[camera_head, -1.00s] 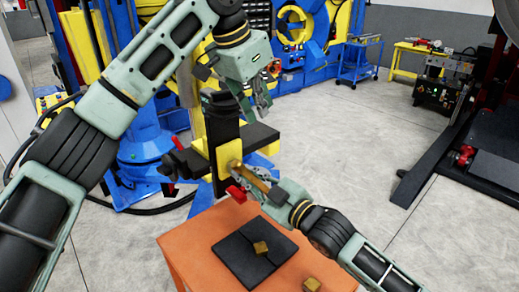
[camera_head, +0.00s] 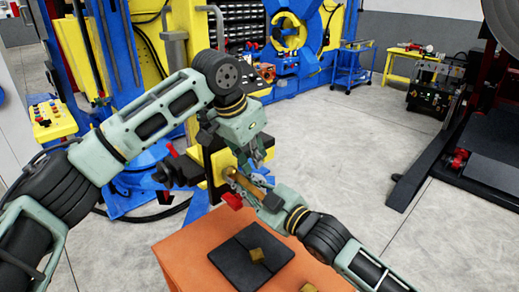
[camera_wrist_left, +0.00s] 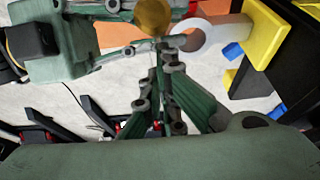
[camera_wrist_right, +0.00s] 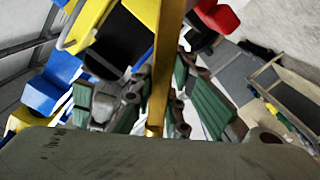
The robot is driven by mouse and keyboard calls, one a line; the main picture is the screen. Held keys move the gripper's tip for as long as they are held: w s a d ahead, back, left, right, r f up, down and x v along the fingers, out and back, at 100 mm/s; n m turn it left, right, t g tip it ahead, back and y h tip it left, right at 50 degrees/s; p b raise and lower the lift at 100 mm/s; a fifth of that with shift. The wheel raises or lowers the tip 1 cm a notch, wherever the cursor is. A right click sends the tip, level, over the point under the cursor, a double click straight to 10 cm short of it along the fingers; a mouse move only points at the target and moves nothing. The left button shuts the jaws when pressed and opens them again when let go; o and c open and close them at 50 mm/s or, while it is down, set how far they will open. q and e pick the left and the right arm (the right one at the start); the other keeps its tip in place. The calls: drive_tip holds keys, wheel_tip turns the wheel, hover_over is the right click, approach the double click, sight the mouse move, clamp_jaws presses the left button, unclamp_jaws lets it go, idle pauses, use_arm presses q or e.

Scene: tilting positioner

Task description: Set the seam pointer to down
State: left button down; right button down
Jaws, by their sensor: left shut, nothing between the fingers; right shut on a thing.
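A gold bar (camera_head: 236,184), which looks like the seam pointer, sits at the yellow-and-black positioner plate (camera_head: 214,165) and slants down to the right. My right gripper (camera_head: 262,194) is shut on it; in the right wrist view the gold bar (camera_wrist_right: 166,60) runs between the green fingers. My left gripper (camera_head: 258,163) is shut and empty, pointing down just above the right gripper. In the left wrist view its closed fingertips (camera_wrist_left: 165,45) lie close to a gold round end (camera_wrist_left: 152,16); I cannot tell whether they touch. A red part (camera_head: 232,201) shows beside the bar.
An orange table (camera_head: 190,255) in front bears a black pad (camera_head: 232,262) with a small gold block (camera_head: 257,255); another gold block (camera_head: 309,288) lies at its front edge. Blue and yellow machinery stands behind. The grey floor (camera_head: 350,150) to the right is open.

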use_arm(q)
drive_tip(key=shift+s+f, duration=0.1)
drive_tip(key=shift+f, duration=0.05)
drive_tip(key=shift+s+a+f, duration=0.4)
drive_tip(key=shift+a, duration=0.05)
drive_tip(key=shift+s+a+f, duration=0.15)
drive_tip(key=shift+a+f, duration=0.05)
use_arm(e)
drive_tip(key=shift+w+d, duration=0.15)
drive_tip(key=shift+d, duration=0.05)
drive_tip(key=c, duration=2.1)
unclamp_jaws()
use_arm(q)
drive_tip(key=shift+s+a, duration=0.1)
use_arm(e)
drive_tip(key=o, duration=0.4)
drive_tip(key=shift+r, duration=0.1)
drive_tip(key=shift+a, duration=0.1)
use_arm(q)
drive_tip(key=shift+r, duration=0.1)
